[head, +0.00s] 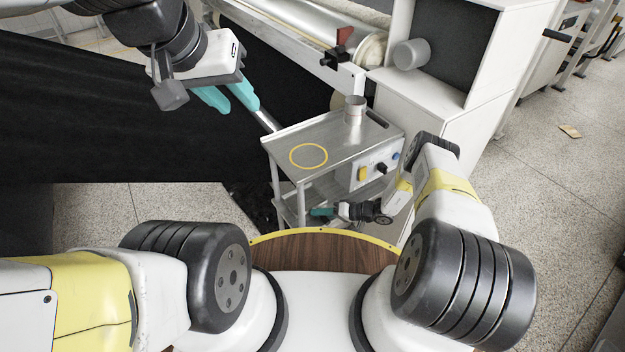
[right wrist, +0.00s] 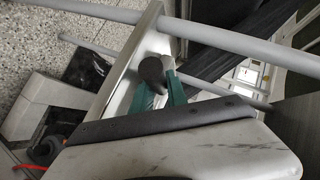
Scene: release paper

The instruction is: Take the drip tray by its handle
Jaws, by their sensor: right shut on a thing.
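In the right wrist view, the teal fingers of my right gripper (right wrist: 160,92) are shut on a dark, rounded handle (right wrist: 152,70). It sits against a pale grey panel edge (right wrist: 125,60), which seems to be the drip tray; most of the tray is hidden. In the head view my right gripper (head: 322,211) reaches low beside the metal cart (head: 345,140), below its top; the handle is too small to make out there.
The cart top carries a metal cup (head: 355,109) and a yellow ring mark (head: 309,156). A control box (head: 376,170) with knobs is on its front. A white machine cabinet (head: 433,120) stands behind at the right. Cart legs stand close to my right gripper. Floor at the right is mostly clear.

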